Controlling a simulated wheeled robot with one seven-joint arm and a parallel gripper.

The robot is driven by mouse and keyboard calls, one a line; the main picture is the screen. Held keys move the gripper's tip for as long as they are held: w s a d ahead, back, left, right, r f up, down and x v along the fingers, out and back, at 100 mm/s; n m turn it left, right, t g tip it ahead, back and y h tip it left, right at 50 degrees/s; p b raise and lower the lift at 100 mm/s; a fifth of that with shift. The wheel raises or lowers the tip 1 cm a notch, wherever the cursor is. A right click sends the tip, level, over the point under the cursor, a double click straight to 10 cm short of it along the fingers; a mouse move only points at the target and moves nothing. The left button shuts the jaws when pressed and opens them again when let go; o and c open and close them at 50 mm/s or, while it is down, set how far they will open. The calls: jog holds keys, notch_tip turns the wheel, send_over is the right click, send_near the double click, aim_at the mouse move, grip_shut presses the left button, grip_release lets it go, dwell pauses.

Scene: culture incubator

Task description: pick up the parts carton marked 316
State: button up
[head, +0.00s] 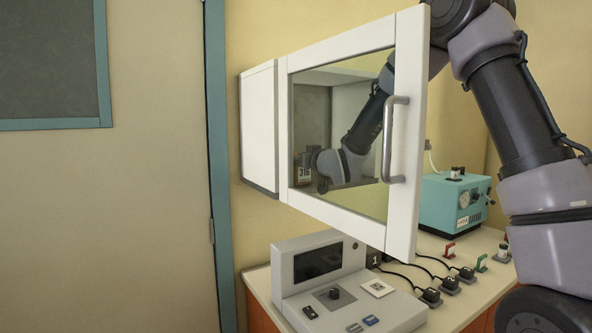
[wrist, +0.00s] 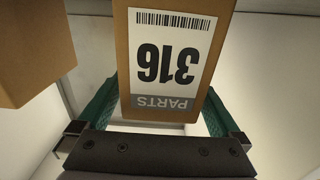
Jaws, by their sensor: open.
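The parts carton marked 316 (wrist: 203,75) is a brown box with a white label, upside down in the wrist view, showing a barcode, "316" and "PARTS". My gripper (wrist: 158,104) is open, with one green finger on each side of the carton's near end. I cannot tell whether the fingers touch it. In the head view the carton (head: 304,172) shows small and dark through the door glass, with my wrist close on its right. My fingers are hidden there.
A second brown carton (wrist: 35,50) stands close on the left in the wrist view. The white incubator (head: 260,130) hangs on the wall, its glass door (head: 407,130) swung open in front of my forearm. Below are a control console (head: 345,290) and a teal device (head: 450,205).

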jog(key=shift+r, duration=0.1)
jog(key=c, duration=1.5)
